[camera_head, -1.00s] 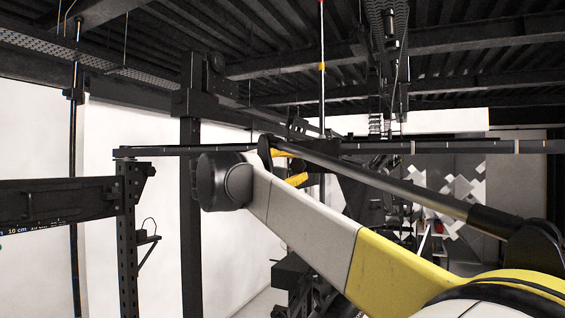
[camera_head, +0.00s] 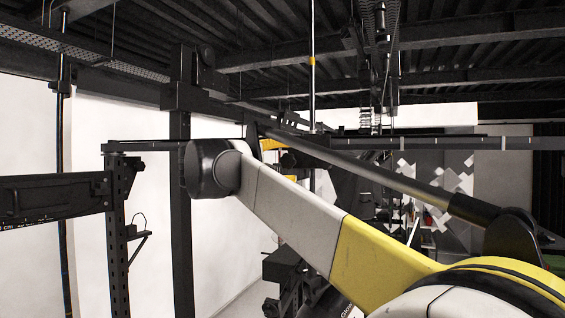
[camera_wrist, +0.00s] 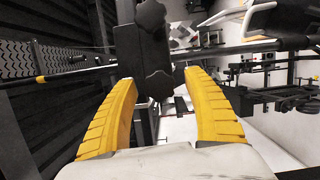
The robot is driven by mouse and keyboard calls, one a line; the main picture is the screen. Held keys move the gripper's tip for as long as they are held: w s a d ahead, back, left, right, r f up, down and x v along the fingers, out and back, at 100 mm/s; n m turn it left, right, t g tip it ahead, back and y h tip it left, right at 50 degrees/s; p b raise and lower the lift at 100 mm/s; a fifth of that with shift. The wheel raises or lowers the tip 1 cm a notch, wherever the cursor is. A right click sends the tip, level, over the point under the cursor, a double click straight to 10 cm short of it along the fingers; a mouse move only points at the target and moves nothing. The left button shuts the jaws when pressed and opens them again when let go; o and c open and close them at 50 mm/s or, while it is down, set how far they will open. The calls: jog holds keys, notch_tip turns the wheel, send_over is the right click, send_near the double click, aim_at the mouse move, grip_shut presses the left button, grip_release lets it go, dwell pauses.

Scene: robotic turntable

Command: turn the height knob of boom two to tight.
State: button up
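In the wrist view, a black lobed knob (camera_wrist: 158,85) shows between the tips of my gripper (camera_wrist: 157,78). The two yellow fingers are spread wide, and no contact with the knob is visible. I cannot tell how far beyond the tips it lies. A second black knob (camera_wrist: 150,15) sits above it in the picture, on the same dark block (camera_wrist: 126,45). No label shows which is the height knob of boom two. In the head view, only a bit of yellow gripper (camera_head: 271,144) shows; my arm hides the rest and whatever is at it.
A long thin rail (camera_wrist: 205,53) crosses the wrist view near the fingertips. In the head view, a dark upright post (camera_head: 181,220) stands left of my arm, and a horizontal black beam (camera_head: 50,198) with a perforated stand (camera_head: 118,235) is farther left. White wall lies behind.

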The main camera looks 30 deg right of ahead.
jog(key=v, duration=1.2)
jog(key=s+d+f+y+b, duration=0.1)
jog(key=s+f+y+b, duration=0.2)
jog(key=f+b, duration=0.9)
jog(key=s+d+f+g+y+b, duration=0.1)
jog(key=s+f+y+b, duration=0.2)
jog(key=f, duration=1.7)
jog(key=s+d+f+y+b, duration=0.15)
jog(key=s+f+b, duration=0.25)
jog(key=f+b, duration=0.75)
jog(key=s+a+f+m+y+b, duration=0.1)
jog(key=s+a+f+y+b, duration=0.2)
jog(key=f, duration=1.4)
jog(key=s+a+f+m+t+y+b, duration=0.1)
jog(key=s+a+f+m+y+b, duration=0.1)
jog(key=f+b, duration=0.8)
jog(key=s+a+f+m+y+b, duration=0.1)
jog(key=s+a+f+y+b, duration=0.3)
jog(key=f, duration=2)
jog(key=s+a+b, duration=0.1)
jog(key=s+b, duration=0.2)
jog(key=s, duration=0.1)
jog(key=shift+a+m+t+b, duration=0.3)
jog(key=shift+m+b, duration=0.05)
jog(key=shift+m, duration=0.05)
